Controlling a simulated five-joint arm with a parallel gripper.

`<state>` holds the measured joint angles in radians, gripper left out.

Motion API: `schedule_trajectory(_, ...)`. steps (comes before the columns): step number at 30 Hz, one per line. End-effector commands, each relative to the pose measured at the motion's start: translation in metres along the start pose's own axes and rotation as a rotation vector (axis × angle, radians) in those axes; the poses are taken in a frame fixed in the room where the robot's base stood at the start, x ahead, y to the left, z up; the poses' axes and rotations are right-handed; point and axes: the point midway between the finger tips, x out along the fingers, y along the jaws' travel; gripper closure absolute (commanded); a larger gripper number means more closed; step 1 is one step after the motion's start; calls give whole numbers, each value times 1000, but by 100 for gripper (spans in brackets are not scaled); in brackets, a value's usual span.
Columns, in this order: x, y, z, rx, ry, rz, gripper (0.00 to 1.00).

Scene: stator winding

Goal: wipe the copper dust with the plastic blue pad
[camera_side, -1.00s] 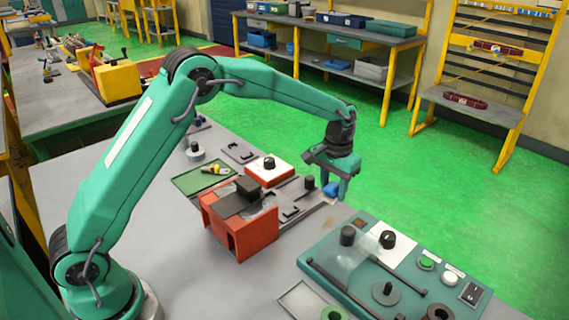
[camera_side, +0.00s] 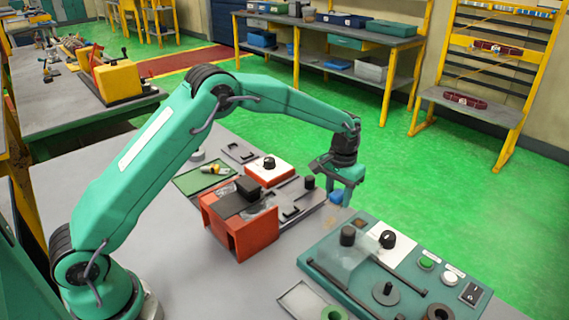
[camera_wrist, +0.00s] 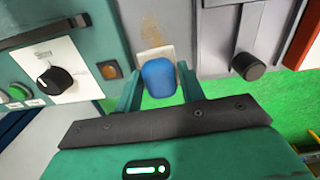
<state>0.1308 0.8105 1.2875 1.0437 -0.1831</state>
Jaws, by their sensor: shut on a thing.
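The blue plastic pad (camera_wrist: 159,77) is between the fingers of my gripper (camera_wrist: 158,92) in the wrist view. My gripper is shut on it. In the side view my gripper (camera_side: 340,192) points down near the table's far edge, and the pad (camera_side: 336,197) shows small and partly hidden at its tips. The copper dust (camera_wrist: 150,28) is a faint brown smear on the grey table, just beyond the pad in the wrist view. A pale patch lies under or behind the pad. I cannot tell whether the pad touches the table.
The teal control panel (camera_side: 385,275) with knobs and buttons stands at the right. A red-orange box (camera_side: 240,228) and a grey fixture plate (camera_side: 290,205) are to the left. The green tray (camera_side: 203,179) is further left. Bare table lies between the red-orange box and the panel.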

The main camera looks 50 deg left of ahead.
Motion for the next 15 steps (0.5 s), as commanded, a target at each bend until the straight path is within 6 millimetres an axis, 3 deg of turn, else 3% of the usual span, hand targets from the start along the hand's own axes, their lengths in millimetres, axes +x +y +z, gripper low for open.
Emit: schedule_trajectory(15,52,0,4,0,-3,0,79)
